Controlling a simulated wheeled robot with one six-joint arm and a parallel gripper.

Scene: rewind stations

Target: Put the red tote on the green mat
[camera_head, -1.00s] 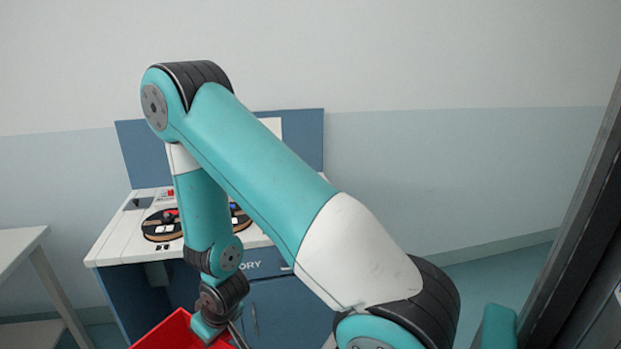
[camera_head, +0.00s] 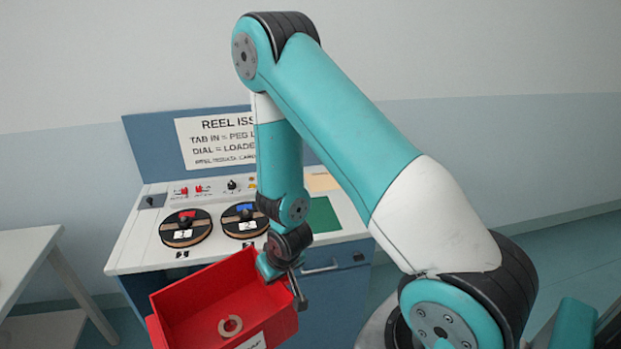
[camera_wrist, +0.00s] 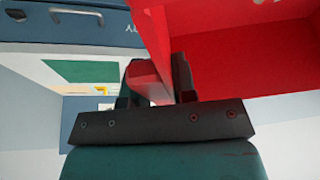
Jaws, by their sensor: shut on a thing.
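The red tote (camera_head: 180,296) hangs in front of the white-topped station in the head view, tilted a little, with a ring-shaped piece (camera_head: 230,326) inside it. My gripper (camera_head: 297,287) is shut on the tote's right wall or rim. In the wrist view the jaws (camera_wrist: 158,82) close on a red part of the tote (camera_wrist: 235,45). The green mat (camera_head: 323,215) lies on the right part of the station's top, partly hidden behind my arm. It also shows in the wrist view (camera_wrist: 85,72). The tote is apart from the mat, lower and nearer to me.
Two numbered reels (camera_head: 186,228) sit on the station top (camera_head: 140,245), left of the mat. A sign board (camera_head: 150,150) stands behind them. A blue cabinet with a handle (camera_head: 320,268) is below. A white table (camera_head: 25,252) stands at the left.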

